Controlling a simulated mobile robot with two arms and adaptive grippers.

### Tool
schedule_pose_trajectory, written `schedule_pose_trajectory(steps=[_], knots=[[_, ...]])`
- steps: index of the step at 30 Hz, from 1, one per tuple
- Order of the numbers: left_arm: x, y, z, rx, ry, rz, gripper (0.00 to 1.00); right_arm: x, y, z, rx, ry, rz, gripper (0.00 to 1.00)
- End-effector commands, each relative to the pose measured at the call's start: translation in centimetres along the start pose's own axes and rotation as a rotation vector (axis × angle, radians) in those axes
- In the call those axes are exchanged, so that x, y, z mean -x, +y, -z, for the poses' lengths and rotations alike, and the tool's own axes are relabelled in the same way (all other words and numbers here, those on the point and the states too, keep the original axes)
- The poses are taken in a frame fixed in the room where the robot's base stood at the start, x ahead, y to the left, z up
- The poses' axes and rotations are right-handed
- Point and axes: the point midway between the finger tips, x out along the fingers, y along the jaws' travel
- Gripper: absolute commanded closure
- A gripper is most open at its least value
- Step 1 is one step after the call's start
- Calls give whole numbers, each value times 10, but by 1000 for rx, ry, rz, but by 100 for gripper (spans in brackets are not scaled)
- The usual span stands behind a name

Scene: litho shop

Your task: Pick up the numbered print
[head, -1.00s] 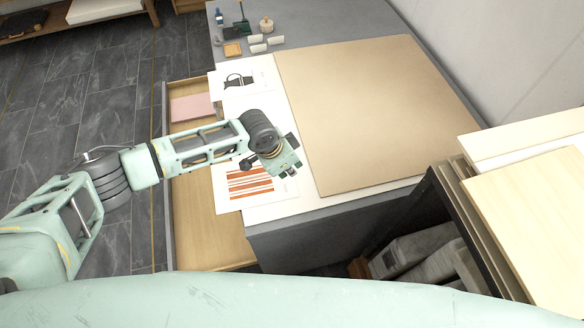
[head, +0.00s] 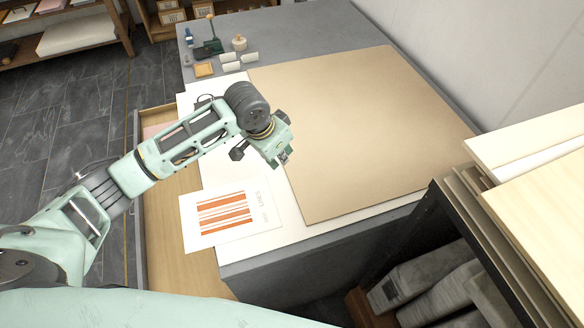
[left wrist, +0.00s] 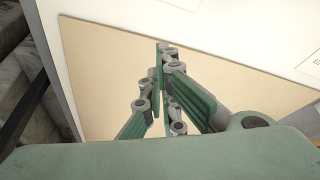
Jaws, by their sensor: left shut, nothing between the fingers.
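A white print with orange stripes and small lettering (head: 224,215) lies flat at the table's left front edge, a corner over the open drawer. A second white print (head: 197,92) lies behind it, mostly hidden by my left arm; only its edge and a bit of dark drawing show. I cannot read a number on either. My left gripper (head: 281,160) is shut and empty above the left edge of the tan board (head: 360,125), beyond the striped print. In the left wrist view its fingers (left wrist: 166,52) are together over the board. My right gripper is not in view.
An open wooden drawer (head: 175,235) juts out left of the table. A green stamp-like tool (head: 212,46), an orange block (head: 204,69) and pale blocks stand at the back. A rack with wooden boards (head: 535,190) stands at the right.

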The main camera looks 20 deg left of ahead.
Motion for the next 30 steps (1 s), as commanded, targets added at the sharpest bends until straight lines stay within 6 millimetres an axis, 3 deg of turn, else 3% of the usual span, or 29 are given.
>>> schedule_pose_trajectory(steps=[14, 15, 21, 30], knots=[[-92, 2, -1, -2, -3, -1, 100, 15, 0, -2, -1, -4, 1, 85], [-83, 0, -10, -3, -6, 1, 100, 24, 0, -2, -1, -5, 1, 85], [-76, 0, -32, -4, -3, 1, 100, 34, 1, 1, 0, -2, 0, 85], [-77, 1, -38, -4, 0, -1, 100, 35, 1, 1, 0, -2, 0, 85]])
